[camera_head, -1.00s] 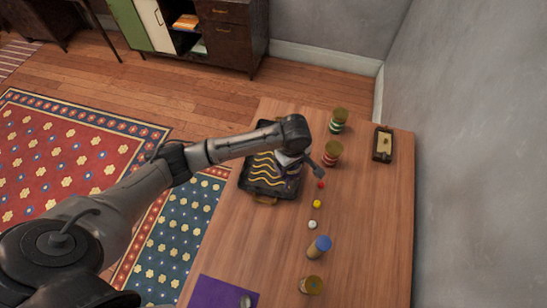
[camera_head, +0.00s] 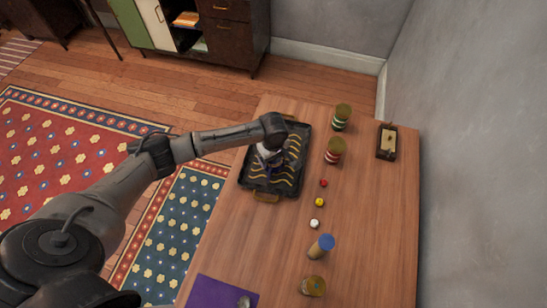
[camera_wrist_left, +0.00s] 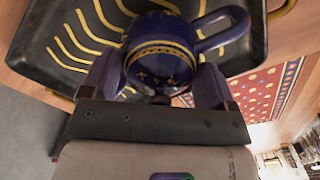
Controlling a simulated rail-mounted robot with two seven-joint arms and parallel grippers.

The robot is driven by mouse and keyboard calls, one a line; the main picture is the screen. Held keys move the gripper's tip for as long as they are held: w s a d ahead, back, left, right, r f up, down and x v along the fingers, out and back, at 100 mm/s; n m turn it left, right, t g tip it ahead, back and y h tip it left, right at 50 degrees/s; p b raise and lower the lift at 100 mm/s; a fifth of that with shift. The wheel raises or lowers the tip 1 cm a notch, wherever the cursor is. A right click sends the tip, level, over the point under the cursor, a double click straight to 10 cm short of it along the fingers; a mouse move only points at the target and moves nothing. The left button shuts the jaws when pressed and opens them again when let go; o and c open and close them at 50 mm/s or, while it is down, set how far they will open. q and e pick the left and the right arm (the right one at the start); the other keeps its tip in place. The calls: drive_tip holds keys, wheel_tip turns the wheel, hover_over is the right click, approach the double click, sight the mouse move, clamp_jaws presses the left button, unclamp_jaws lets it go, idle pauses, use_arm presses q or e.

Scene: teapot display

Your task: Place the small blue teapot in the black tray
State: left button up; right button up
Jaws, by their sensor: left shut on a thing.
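The black tray (camera_head: 258,186) with wavy gold lines lies on the wooden table, and its ridged floor also shows in the left wrist view (camera_wrist_left: 45,50). My left gripper (camera_head: 272,164) is over the tray. In the left wrist view my left gripper (camera_wrist_left: 155,82) is shut on the small dark blue teapot (camera_wrist_left: 163,50), with one finger on each side. The teapot has gold bands and a blue handle at the right. It is within the tray's outline; I cannot tell whether it touches the floor. The head view mostly hides it behind the gripper. My right gripper is out of view.
Right of the tray stand a green-banded jar (camera_head: 342,116) and a red-banded jar (camera_head: 334,150). Red, yellow and white balls (camera_head: 319,202) form a row. A blue-lidded jar (camera_head: 320,246), another jar (camera_head: 313,286) and a purple mat (camera_head: 222,291) are nearer.

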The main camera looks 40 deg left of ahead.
use_arm(q)
drive_tip(key=shift+f, duration=0.3)
drive_tip(key=o, duration=0.9)
